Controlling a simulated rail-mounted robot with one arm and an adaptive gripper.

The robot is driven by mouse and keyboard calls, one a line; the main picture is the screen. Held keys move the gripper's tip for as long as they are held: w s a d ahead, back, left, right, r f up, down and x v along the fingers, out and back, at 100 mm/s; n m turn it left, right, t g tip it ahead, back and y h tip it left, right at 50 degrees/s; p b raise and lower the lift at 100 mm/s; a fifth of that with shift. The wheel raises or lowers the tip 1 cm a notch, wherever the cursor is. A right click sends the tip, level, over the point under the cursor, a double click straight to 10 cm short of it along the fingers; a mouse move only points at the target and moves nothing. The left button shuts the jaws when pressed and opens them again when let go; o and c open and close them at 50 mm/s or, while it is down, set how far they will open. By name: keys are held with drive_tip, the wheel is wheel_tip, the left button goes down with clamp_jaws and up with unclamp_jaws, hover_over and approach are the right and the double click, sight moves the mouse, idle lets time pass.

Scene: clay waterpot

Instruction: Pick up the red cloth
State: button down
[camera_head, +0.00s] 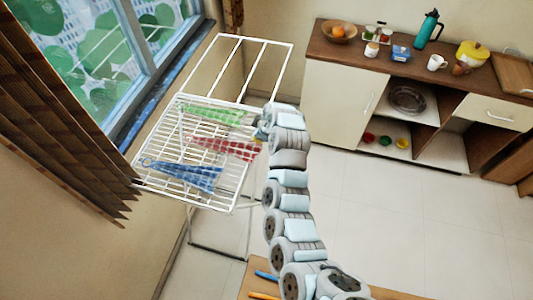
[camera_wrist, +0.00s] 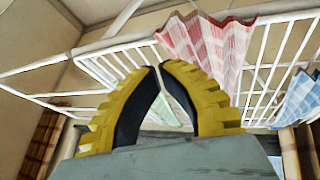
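The red checked cloth (camera_head: 225,147) lies draped over the middle of the white drying rack (camera_head: 150,184) in the head view. In the wrist view the red cloth (camera_wrist: 222,45) hangs in folds over the rack bars, just beyond and right of my fingertips. My gripper (camera_head: 262,130) is at the rack's right edge, beside the cloth's right end and partly hidden by my arm. In the wrist view the yellow fingers of my gripper (camera_wrist: 160,65) curve together and their tips appear to meet. I see no cloth held between them.
A green cloth (camera_head: 215,113) lies behind the red one and a blue cloth (camera_head: 185,175) in front. A window and a brown curtain (camera_head: 60,110) flank the rack on the left. A cabinet (camera_head: 345,105) stands at the back right. The floor (camera_head: 400,220) between is clear.

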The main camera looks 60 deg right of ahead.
drive_tip(key=s+r+n+g+y, duration=0.1)
drive_tip(key=s+r+g+y, duration=0.15)
drive_tip(key=s, duration=0.75)
drive_tip(key=w+a+f, duration=0.2)
drive_tip(key=w+f, duration=0.3)
drive_tip(key=f, duration=0.4)
drive_tip(key=shift+w+t+y, duration=0.3)
drive_tip(key=shift+t+y, duration=0.05)
drive_tip(key=shift+w, duration=0.1)
idle(0.4)
